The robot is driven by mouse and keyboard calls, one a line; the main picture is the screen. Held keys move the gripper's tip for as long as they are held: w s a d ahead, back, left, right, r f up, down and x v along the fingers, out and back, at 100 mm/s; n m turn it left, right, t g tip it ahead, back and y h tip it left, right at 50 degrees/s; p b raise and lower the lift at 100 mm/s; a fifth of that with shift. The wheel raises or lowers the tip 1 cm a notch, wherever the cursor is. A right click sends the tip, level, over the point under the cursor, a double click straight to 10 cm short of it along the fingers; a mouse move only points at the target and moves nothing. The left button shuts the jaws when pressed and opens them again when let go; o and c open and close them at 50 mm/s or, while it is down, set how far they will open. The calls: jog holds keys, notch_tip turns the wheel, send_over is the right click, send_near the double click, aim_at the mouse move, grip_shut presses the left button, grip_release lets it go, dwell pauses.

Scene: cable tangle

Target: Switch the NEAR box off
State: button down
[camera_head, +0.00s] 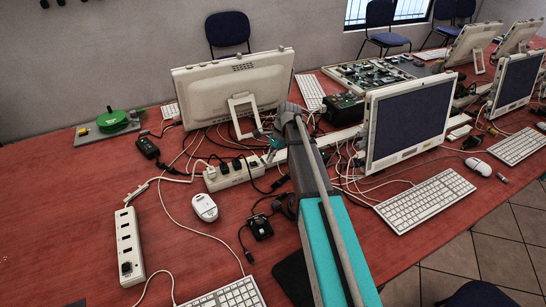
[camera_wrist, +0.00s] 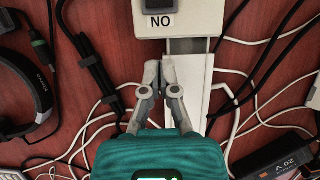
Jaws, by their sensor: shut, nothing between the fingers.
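In the wrist view, my gripper (camera_wrist: 160,75) is shut and empty, with its fingertips together just below a pale box (camera_wrist: 205,20) in the picture. I cannot tell whether my fingertips touch the box. In the head view, a white power strip (camera_head: 127,250) with a dark switch-like part lies at the left, and another strip (camera_head: 212,181) with black plugs lies left of my arm. Which is the near box is unclear; my fingertips are hidden there.
Loose black and white cables surround my gripper, beside a pale channel (camera_wrist: 196,75). A black 20 V pack (camera_wrist: 275,158) lies at lower right in the wrist view. Monitors (camera_head: 230,88) (camera_head: 408,122), a mouse (camera_head: 204,207) and a keyboard (camera_head: 428,198) crowd the red table (camera_head: 60,190). Its left side is clearer.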

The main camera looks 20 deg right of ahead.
aim_at(257, 165)
jog(key=shift+s+a+r, duration=0.2)
jog(key=shift+a, duration=0.6)
jog(key=shift+s+a+r, duration=0.15)
jog(key=shift+a+r, duration=0.05)
jog(key=shift+a, duration=0.6)
jog(key=shift+s+a+r+h+p, duration=0.15)
jog(key=shift+a+r+h+p, duration=0.2)
jog(key=shift+a+h+p, duration=0.45)
jog(key=shift+d+h+p, duration=0.1)
jog(key=shift+h+p, duration=0.2)
jog(key=shift+h, duration=0.2)
jog(key=shift+r, duration=0.1)
jog(key=shift+r+p, duration=0.45)
jog(key=shift+p, duration=0.15)
jog(key=shift+r, duration=0.25)
